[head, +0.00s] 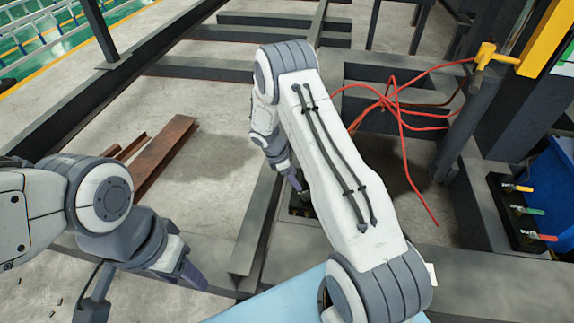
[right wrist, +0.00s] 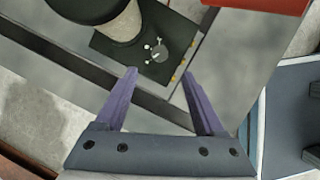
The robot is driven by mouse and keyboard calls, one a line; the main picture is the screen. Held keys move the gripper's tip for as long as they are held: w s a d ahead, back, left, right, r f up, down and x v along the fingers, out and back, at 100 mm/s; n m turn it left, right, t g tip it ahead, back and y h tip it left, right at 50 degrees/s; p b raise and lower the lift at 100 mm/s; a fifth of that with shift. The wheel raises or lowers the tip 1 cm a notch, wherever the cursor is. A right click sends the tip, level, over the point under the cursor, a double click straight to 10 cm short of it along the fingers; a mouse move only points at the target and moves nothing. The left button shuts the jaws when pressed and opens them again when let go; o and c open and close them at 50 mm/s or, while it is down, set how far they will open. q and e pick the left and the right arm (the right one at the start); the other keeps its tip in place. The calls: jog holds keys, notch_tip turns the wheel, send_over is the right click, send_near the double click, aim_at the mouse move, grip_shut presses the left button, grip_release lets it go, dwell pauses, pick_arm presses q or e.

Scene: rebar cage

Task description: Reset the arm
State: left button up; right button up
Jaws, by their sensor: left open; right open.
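My right arm (head: 340,150) reaches up the middle of the head view and bends down at its elbow. Its gripper (head: 297,186) points down beside a dark steel beam and is partly hidden by the arm. In the right wrist view, my right gripper (right wrist: 160,74) has its two purple fingers spread, with nothing between them. Beyond the fingertips is a dark plate (right wrist: 120,52) with a small round grey fitting with white tips (right wrist: 158,50). My left gripper (head: 188,270) is at the lower left of the head view, pointing right and down, apparently empty; its fingers are seen side-on.
Steel beams (head: 90,100) form a frame over the concrete floor. Rusty bars (head: 165,150) lie at left. Red cables (head: 395,105) hang from a yellow clamp (head: 485,55) at right. A black box with coloured handles (head: 520,212) stands beside a blue bin (head: 553,170).

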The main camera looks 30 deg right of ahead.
jog(key=s+a+r+m+t+y, duration=0.15)
jog(key=s+a+r, duration=0.25)
jog(key=a+r, duration=0.5)
jog(key=s+a+r+m, duration=0.3)
jog(key=s+a+r, duration=0.1)
jog(key=a+r, duration=0.45)
jog(key=s+a+r+m+y, duration=0.1)
jog(key=s+a+r, duration=0.2)
jog(key=s, duration=0.4)
jog(key=s+a+r+m+y, duration=0.1)
jog(key=s+a+r+y, duration=0.15)
jog(key=s, duration=0.55)
jog(key=s+a+r+m, duration=0.1)
jog(key=s+a+r, duration=0.1)
jog(key=s+r, duration=0.35)
notch_tip(320, 180, up, 24)
jog(key=s+p, duration=0.1)
jog(key=p, duration=2.4)
jog(key=shift+f+p, duration=0.15)
jog(key=shift+p, duration=0.15)
jog(key=shift+s+m+g, duration=0.1)
jog(key=shift+m+g, duration=0.15)
